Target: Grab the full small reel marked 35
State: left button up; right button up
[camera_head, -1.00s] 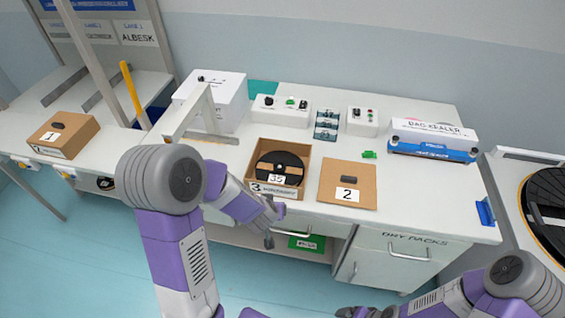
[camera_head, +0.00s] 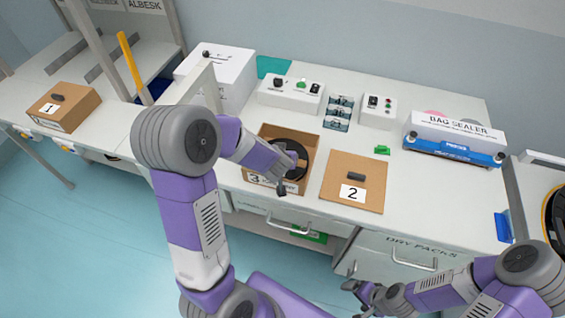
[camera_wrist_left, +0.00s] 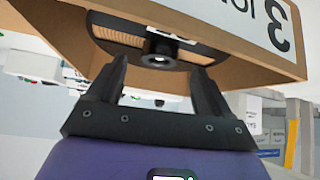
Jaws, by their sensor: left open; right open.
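The black reel (camera_head: 287,147) sits in the open cardboard box marked 3 (camera_head: 264,132) on the bench. The label 35 that showed on it is now hidden by my left gripper. My left gripper (camera_head: 286,174) is open above the box's front part, over the reel. In the left wrist view, the reel's dark flange and tan winding (camera_wrist_left: 120,38) show in the box, with its round hub (camera_wrist_left: 160,50) just beyond and between the open, empty fingers (camera_wrist_left: 161,72). I cannot tell whether they touch it. My right gripper (camera_head: 358,296) is open and empty, low in front of the drawers.
A closed box marked 2 (camera_head: 371,170) lies right of box 3, and box 1 (camera_head: 68,103) stands far left. Control boxes (camera_head: 291,94), a small rack (camera_head: 338,113) and a bag sealer (camera_head: 455,140) stand behind.

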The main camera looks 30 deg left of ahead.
pick_arm(q)
jog(key=x, duration=0.2)
jog(key=shift+w+a+f+b, duration=0.1)
jog(key=shift+w+f+b, duration=0.15)
jog(key=shift+b, duration=0.1)
jog(key=shift+r, duration=0.1)
jog(key=c, duration=1.4)
grip_shut()
jog(key=shift+r, duration=0.2)
